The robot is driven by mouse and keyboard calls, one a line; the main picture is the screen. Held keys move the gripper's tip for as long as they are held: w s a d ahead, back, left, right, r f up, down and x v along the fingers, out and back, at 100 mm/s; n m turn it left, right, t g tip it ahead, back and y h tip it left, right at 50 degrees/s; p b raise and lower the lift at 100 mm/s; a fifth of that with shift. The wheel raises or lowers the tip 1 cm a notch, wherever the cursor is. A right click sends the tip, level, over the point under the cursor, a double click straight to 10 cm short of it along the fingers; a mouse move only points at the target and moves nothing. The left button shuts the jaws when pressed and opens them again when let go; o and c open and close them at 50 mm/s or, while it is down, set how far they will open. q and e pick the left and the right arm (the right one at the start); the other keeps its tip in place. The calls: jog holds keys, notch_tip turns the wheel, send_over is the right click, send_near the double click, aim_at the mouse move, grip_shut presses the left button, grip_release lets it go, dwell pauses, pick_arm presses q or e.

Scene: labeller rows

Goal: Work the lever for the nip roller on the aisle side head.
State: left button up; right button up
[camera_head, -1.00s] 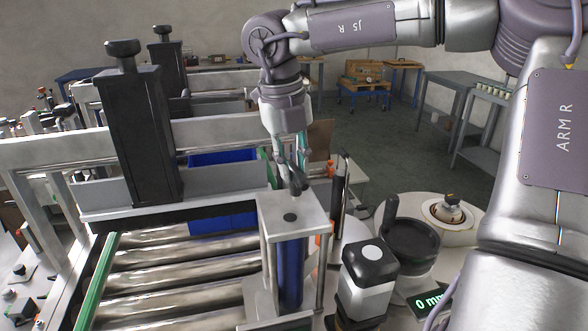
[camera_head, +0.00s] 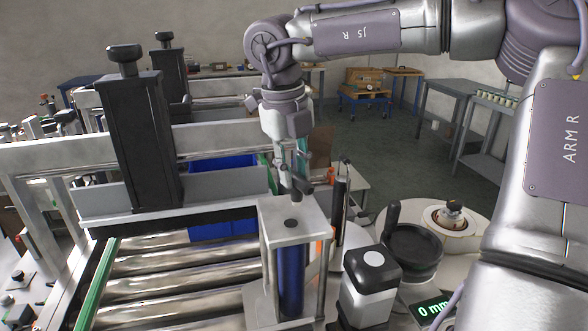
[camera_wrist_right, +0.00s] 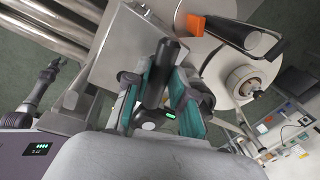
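A black lever handle (camera_wrist_right: 160,72) lies between the teal-padded fingers of my right gripper (camera_wrist_right: 158,95) in the right wrist view. The fingers stand apart on either side of it, with a gap on the left; contact on the right is unclear. In the head view my right gripper (camera_head: 292,172) points down just above and behind a silver-topped block (camera_head: 292,222) with a blue roller (camera_head: 291,275) under it. A small dark part of the lever (camera_head: 298,189) shows at the fingertips; the rest is hidden. My left gripper is not in view.
A black upright rod (camera_head: 339,205) with orange parts stands right of the block. A black-capped unit (camera_head: 370,285), a black dish (camera_head: 412,248) and a green display (camera_head: 433,308) crowd the right. A tall black column (camera_head: 135,140) and metal rollers (camera_head: 165,265) are left.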

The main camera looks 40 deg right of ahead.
jog(key=o, duration=0.3)
jog(key=r, duration=0.4)
jog(key=a+r, duration=0.1)
jog(key=r, duration=0.7)
jog(key=shift+w+a, duration=0.1)
jog(key=shift+a, duration=0.2)
